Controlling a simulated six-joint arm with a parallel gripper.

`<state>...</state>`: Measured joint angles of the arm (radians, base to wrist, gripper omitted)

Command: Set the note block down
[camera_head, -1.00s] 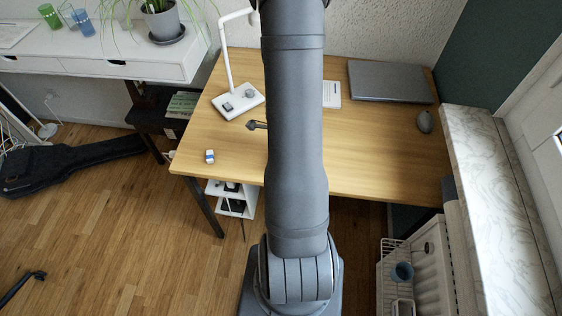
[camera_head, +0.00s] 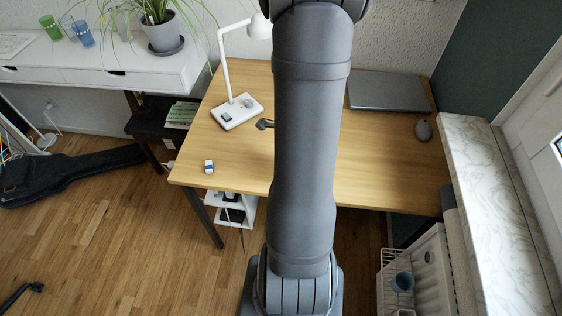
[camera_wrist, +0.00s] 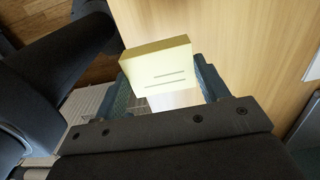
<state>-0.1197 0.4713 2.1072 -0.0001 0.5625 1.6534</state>
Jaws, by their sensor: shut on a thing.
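The note block is a pale yellow block (camera_wrist: 158,68) with two dark lines printed on its face. In the wrist view it sits between the two fingers of my gripper (camera_wrist: 166,84), tilted, with the fingers closed on its sides. Wood grain of the desk (camera_wrist: 250,45) shows beyond it. Whether the block touches the desk, I cannot tell. In the head view my arm covers the gripper and the block. The desk (camera_head: 385,150) shows on both sides of the arm.
A white lamp (camera_head: 236,113) and a small blue-white eraser-like item (camera_head: 209,166) are on the desk's left. A laptop (camera_head: 389,91) and mouse (camera_head: 423,130) are on its right. The front right of the desktop is clear.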

